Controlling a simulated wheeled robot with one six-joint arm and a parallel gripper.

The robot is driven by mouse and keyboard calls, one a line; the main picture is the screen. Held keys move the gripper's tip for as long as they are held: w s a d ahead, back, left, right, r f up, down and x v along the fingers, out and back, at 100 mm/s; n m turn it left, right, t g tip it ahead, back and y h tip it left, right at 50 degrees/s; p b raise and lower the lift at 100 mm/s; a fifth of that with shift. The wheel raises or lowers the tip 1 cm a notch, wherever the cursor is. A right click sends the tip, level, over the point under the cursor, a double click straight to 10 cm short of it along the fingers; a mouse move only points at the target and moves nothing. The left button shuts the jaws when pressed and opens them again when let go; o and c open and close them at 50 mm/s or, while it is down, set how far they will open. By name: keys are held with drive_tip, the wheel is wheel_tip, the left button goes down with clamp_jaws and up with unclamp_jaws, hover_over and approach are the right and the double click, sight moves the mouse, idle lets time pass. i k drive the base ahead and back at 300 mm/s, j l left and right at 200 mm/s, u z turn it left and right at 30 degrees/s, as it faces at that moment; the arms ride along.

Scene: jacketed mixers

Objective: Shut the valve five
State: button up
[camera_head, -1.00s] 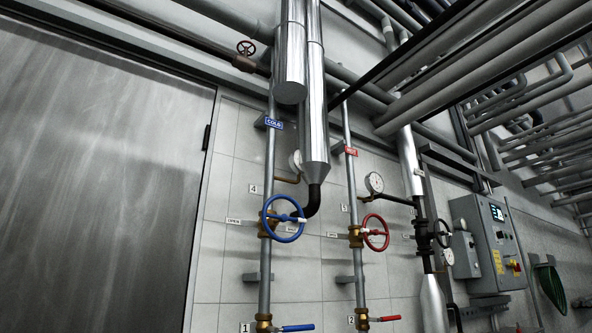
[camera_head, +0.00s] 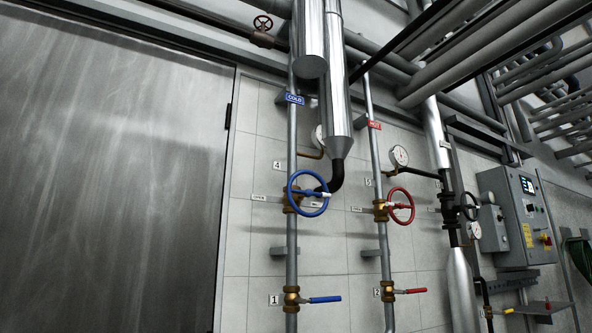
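A red handwheel valve (camera_head: 401,206) sits on the pipe with the red "HOT" tag (camera_head: 374,125). The small number plate (camera_head: 368,183) beside it looks like 5, but it is too small to read surely. Its brass body (camera_head: 381,210) joins the vertical pipe. Whether it is open or shut cannot be told. A blue handwheel valve (camera_head: 308,194) with plate 4 (camera_head: 277,165) is to its left on the "COLD" pipe (camera_head: 294,98). My gripper is not in view.
Below are a blue lever (camera_head: 324,299) by plate 1 and a red lever (camera_head: 411,291) by plate 2. A gauge (camera_head: 399,156) and a dark handwheel (camera_head: 468,206) are near the red wheel. A control box (camera_head: 524,217) stands right, a large metal door (camera_head: 105,180) left.

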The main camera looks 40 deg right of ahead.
sight(390, 205)
drive_tip(key=z, duration=1.75)
